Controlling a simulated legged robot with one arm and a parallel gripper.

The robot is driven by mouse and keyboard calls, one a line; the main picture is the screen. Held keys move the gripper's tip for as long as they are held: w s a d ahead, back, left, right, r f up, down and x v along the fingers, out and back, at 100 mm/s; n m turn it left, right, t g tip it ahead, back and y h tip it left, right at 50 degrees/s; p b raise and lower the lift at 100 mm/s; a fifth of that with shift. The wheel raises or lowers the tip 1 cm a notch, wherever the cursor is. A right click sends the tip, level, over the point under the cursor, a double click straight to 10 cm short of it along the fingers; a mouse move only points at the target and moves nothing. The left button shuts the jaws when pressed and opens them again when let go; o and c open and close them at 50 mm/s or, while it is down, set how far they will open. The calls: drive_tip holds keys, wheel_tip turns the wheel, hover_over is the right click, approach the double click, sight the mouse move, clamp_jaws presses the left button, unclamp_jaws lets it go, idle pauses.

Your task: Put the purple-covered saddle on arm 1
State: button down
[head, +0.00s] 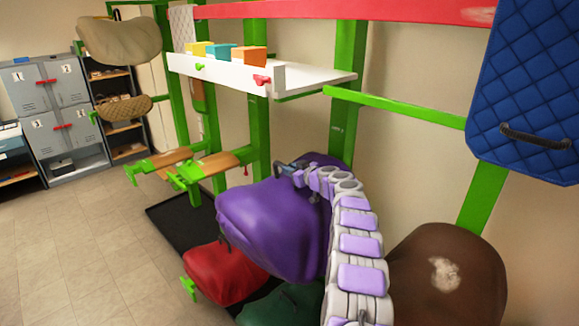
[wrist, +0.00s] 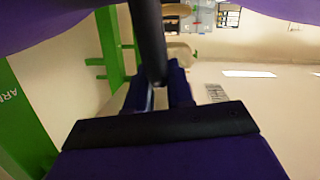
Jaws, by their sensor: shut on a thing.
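The purple-covered saddle (head: 268,228) is in the middle of the head view, in front of the green rack. My gripper (head: 290,171) is at its top edge and shut on it, seemingly by a dark handle. My arm hides the saddle's right side. In the wrist view, purple cover (wrist: 170,160) fills the bottom, and my gripper's dark blue fingers (wrist: 160,92) are at a black bar. Two low green arms with wooden tops (head: 165,158) (head: 216,165) stick out left of the saddle, apart from it. I cannot read which is arm 1.
A red saddle (head: 225,273) and a dark green one (head: 285,306) are below the purple one. A brown saddle (head: 447,275) is at right. A white shelf (head: 310,77) with coloured blocks is above. A blue quilted pad (head: 527,90) hangs upper right. The floor (head: 70,240) at left is clear.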

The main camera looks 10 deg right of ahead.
drive_tip(key=shift+w+d+r+p, duration=0.25)
drive_tip(key=shift+d+p, duration=0.05)
drive_tip(key=shift+p, duration=0.45)
drive_tip(key=f, duration=0.1)
drive_tip(key=d+f+b, duration=0.1)
drive_tip(key=shift+w+d+f, duration=0.1)
drive_tip(key=shift+w+f, duration=0.25)
drive_tip(key=shift+f+b, duration=0.35)
drive_tip(key=shift+b, duration=0.2)
drive_tip(key=shift+d+f+b, duration=0.25)
drive_tip(key=shift+b, duration=0.25)
drive_tip(key=c, duration=0.9)
unclamp_jaws()
drive_tip(key=shift+s+a, duration=0.1)
